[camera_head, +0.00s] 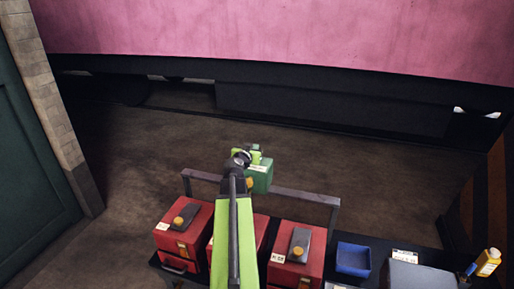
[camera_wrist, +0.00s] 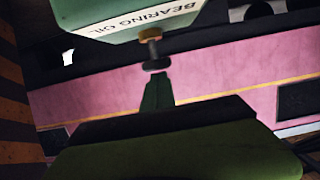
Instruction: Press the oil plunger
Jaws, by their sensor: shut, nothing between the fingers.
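The green bearing oil box (camera_head: 261,178) stands at the back rail of the bench, partly behind my arm. In the wrist view the box (camera_wrist: 120,22) fills the top, with the label "BEARING OIL". The oil plunger (camera_wrist: 154,50) sticks out from the box's edge, with an orange collar and a dark round end. My gripper (camera_wrist: 157,80) is shut and empty. In the wrist view its tip lies just below the plunger's dark end; whether they touch I cannot tell. In the head view my gripper (camera_head: 247,156) is beside the box, and the plunger is hard to make out.
Red boxes (camera_head: 184,228) with dark tops and orange knobs stand on the bench, one (camera_head: 296,252) right of my arm. A blue bin (camera_head: 353,259), a grey box (camera_head: 420,275) and a yellow bottle (camera_head: 488,262) are further right. Open floor lies behind the rail (camera_head: 308,196).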

